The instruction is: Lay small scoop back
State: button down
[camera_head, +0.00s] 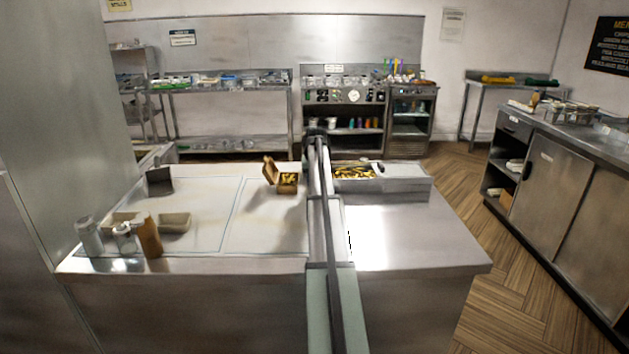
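My arm runs up the middle of the picture over the steel counter (420,240). Its far end, where my gripper (317,136) is, shows small and dark near the counter's back edge. Its fingers cannot be made out, nor whether anything is held. A dark grey scoop-like metal piece (160,181) stands at the counter's back left; I cannot tell if it is the small scoop. A steel bin (405,184) with fries (353,172) lies just right of my arm, partly hidden by it. A brown open box (287,188) holding fries stands just left of my arm.
Shakers (88,236) (124,238), a brown bottle (151,237) and shallow beige trays (174,223) stand at the counter's left front. A cooking range (343,105) stands behind, and a steel cabinet (548,180) at the right.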

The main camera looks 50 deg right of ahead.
jog(key=shift+f, duration=0.1)
jog(key=c, duration=0.7)
grip_release()
jog(key=shift+c, duration=0.2)
